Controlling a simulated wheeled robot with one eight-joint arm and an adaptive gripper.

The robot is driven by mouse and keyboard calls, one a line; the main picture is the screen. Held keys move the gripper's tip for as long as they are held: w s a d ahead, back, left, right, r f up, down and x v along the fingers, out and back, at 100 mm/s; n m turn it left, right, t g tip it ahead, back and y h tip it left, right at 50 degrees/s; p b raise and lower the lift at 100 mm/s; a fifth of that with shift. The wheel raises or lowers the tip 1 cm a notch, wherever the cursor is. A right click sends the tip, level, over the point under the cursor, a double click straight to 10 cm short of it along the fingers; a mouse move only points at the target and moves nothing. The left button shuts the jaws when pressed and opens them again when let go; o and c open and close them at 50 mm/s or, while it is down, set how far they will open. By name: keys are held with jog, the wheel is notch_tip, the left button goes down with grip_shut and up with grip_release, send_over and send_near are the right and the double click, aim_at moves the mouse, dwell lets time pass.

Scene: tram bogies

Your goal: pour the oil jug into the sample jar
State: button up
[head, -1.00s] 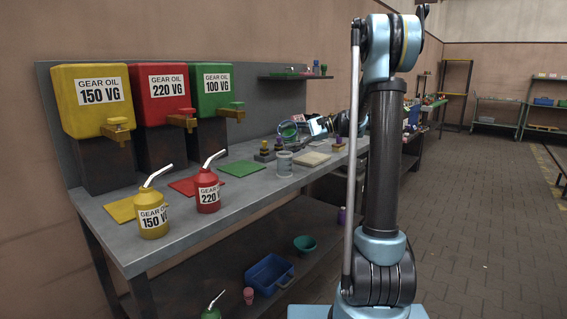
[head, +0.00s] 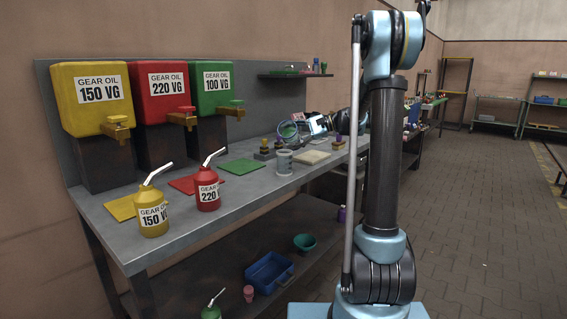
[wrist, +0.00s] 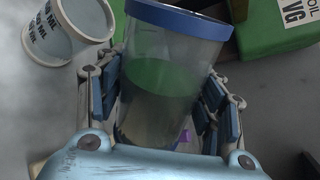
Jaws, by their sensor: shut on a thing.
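My gripper (wrist: 165,115) is shut on the oil jug (wrist: 175,55), a clear vessel with a blue rim and greenish oil inside. In the head view the jug (head: 289,131) is tilted, its mouth toward the left, held above the bench by my gripper (head: 312,125). The sample jar (head: 284,162) is a pale, see-through cup standing on the bench below and slightly left of the jug. In the wrist view the jar (wrist: 66,32), with dark print, lies at the upper left, apart from the jug in the picture. No oil stream can be made out.
Small dark-based bottles (head: 279,145) stand close behind the jar, and a beige pad (head: 312,158) lies to its right. Yellow (head: 152,212) and red (head: 208,190) oil cans stand at the front left. A green mat (head: 242,167) lies left of the jar.

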jog(key=shift+f+n+t+h+p, duration=0.35)
jog(key=shift+n+p, duration=0.45)
jog(key=shift+p, duration=0.45)
dwell(1.9)
jog(key=shift+r+t+p, duration=0.25)
jog(key=shift+r+p, duration=0.05)
jog(key=shift+p, duration=0.15)
dwell(1.2)
jog(key=shift+f, duration=0.25)
jog(key=shift+w+r+m+g, duration=0.1)
jog(key=shift+r+m+g, duration=0.1)
jog(key=shift+m+g, duration=0.35)
jog(key=shift+s+r+m+g+y, duration=0.2)
jog(key=shift+r+m+g+y, duration=0.1)
jog(key=shift+m+y, duration=0.2)
jog(key=shift+b, duration=0.3)
